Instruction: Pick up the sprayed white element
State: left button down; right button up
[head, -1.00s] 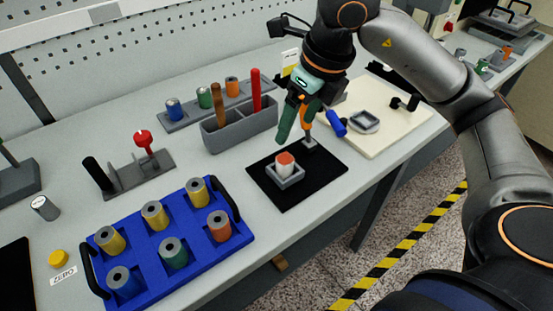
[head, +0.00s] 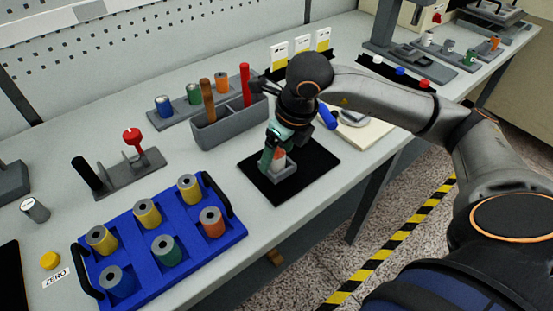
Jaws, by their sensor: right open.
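The white element with an orange top (head: 279,160) stands upright in a small grey holder (head: 286,174) on a black mat (head: 315,168). My right gripper (head: 272,158) is open and points down at the element. One green finger is beside the element on its left, overlapping its edge in the picture. My wrist hides the other finger, so I cannot tell whether the fingers touch the element. My left gripper is not in view.
A grey bin with brown and red handled tools (head: 232,124) stands behind the mat. A blue tray (head: 200,252) with several coloured spindles is at front left. A cream board (head: 372,135) lies right of the mat. The table between the tray and mat is clear.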

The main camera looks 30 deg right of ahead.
grip_shut()
dwell(0.7)
